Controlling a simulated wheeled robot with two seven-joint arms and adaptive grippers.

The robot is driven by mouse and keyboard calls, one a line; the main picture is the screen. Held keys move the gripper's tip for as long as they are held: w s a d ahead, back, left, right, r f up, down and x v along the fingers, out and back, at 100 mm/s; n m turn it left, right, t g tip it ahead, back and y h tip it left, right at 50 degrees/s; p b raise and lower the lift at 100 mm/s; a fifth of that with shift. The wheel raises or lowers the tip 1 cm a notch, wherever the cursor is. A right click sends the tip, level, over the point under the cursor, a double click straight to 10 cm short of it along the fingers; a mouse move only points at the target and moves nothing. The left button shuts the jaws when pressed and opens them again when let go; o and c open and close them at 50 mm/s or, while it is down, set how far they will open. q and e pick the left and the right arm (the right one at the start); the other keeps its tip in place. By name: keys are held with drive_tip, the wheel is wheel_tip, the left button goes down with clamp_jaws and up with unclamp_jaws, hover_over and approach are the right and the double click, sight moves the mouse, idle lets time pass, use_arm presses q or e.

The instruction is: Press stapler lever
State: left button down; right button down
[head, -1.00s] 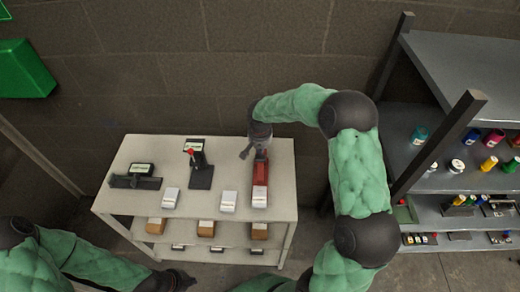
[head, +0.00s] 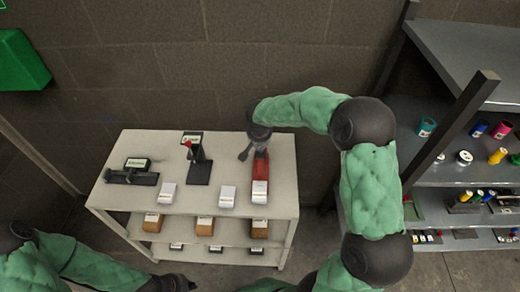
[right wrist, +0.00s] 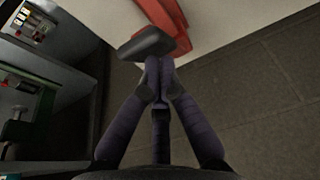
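A red stapler (head: 260,171) with a white label at its front end stands at the right side of the white table top. It also shows at the top of the right wrist view (right wrist: 165,14). My right gripper (right wrist: 155,62) has its fingertips together, at the rear part of the stapler. A dark grey, flat-ended piece (right wrist: 145,44) lies right at the fingertips; I cannot tell if it is the lever. Whether they touch is unclear. My left gripper (head: 172,283) is low at the bottom edge, away from the table top, and its fingers are unclear.
The white table (head: 120,190) also holds a black stand with a red tip (head: 197,165), a black device (head: 132,173) and white-labelled boxes. Lower tiers hold brown boxes. A grey shelf (head: 470,70) with small coloured items stands to the right. A wall is close behind.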

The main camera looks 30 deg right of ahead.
drive_tip(key=s+a+f+t+h+b, duration=0.2)
drive_tip(key=f+b, duration=0.6)
drive_tip(key=b, duration=1.9)
drive_tip(key=shift+s+a+f+t+h, duration=0.3)
drive_tip(key=shift+s+a+t, duration=0.15)
drive_tip(key=shift+s+t, duration=0.65)
drive_tip(key=shift+s, duration=0.25)
